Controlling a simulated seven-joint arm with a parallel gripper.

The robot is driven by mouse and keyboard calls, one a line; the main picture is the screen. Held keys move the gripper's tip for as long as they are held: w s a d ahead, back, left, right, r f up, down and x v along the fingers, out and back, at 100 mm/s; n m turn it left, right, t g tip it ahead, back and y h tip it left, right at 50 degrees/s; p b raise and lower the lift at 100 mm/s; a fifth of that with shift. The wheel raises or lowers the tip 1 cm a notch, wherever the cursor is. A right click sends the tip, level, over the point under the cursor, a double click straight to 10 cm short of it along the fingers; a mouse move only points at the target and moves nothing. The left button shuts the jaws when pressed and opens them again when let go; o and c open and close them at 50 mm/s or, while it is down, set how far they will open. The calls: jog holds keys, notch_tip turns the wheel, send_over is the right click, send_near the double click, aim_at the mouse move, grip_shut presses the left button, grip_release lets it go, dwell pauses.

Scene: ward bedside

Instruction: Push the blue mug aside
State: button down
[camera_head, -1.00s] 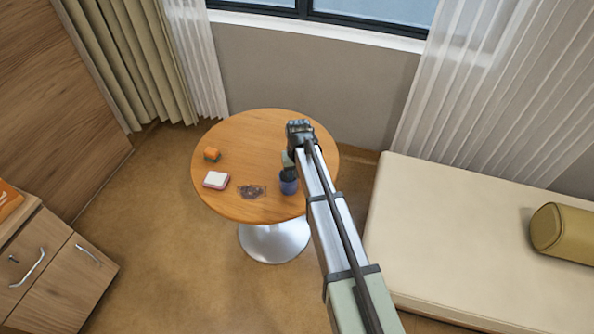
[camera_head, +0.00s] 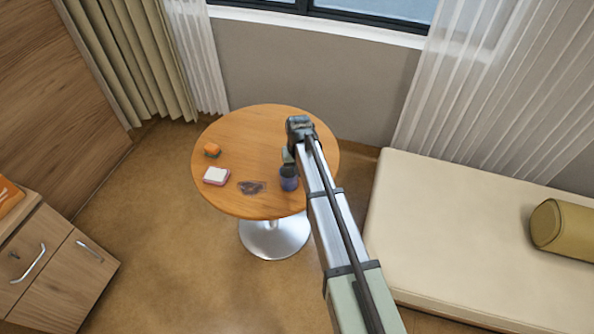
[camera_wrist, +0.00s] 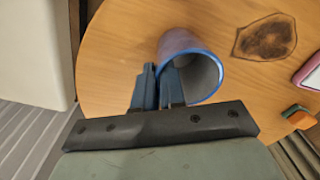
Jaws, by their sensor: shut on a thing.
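The blue mug (camera_head: 289,184) stands near the front right edge of the round wooden table in the head view. In the wrist view the mug (camera_wrist: 190,60) shows its blue rim and pale inside toward the camera. My gripper (camera_wrist: 158,82) is shut on the mug's rim wall, with one finger over the opening and the other along the outside. In the head view my gripper (camera_head: 289,167) is at the mug's top, partly hidden by my arm. The mug's far side and base are hidden in the wrist view.
On the round table (camera_head: 255,125) are a dark flat patch (camera_head: 252,187), a white and pink block (camera_head: 216,175) and an orange and green block (camera_head: 211,150). A bed (camera_head: 450,230) stands right of the table, a wooden cabinet (camera_head: 60,270) at lower left. The table's back left is clear.

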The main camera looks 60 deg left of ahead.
jog(key=shift+d, duration=0.1)
jog(key=shift+w+d, duration=0.15)
jog(key=shift+d, duration=0.7)
jog(key=shift+w+d, duration=0.15)
jog(key=shift+d, duration=0.65)
jog(key=c, duration=1.1)
grip_release()
jog(key=shift+c, duration=0.2)
notch_tip(320, 180, up, 14)
jog(key=shift+w, duration=0.15)
jog(key=shift+f, duration=0.1)
